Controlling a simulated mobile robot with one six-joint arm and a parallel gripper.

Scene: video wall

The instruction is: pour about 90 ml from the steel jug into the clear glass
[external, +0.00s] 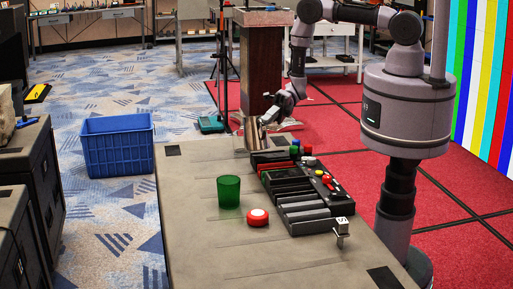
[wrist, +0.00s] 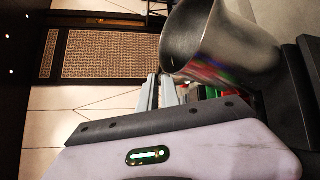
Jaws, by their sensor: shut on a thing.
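The steel jug (external: 252,133) is at the far end of the table, with my gripper (external: 262,124) shut on it. The jug also shows large in the wrist view (wrist: 225,45), its dark open mouth toward the left of that picture. I cannot see its contents or any stream from it. A faint see-through shape, possibly the clear glass (external: 239,145), is beside and just below the jug in the external view; its outline is hard to make out. A green tumbler (external: 229,190) stands upright nearer the camera, apart from my gripper.
The grey table (external: 190,240) has clear room at its near left. A small metal item (external: 342,228) stands nearby. A blue crate (external: 117,145) is on the floor.

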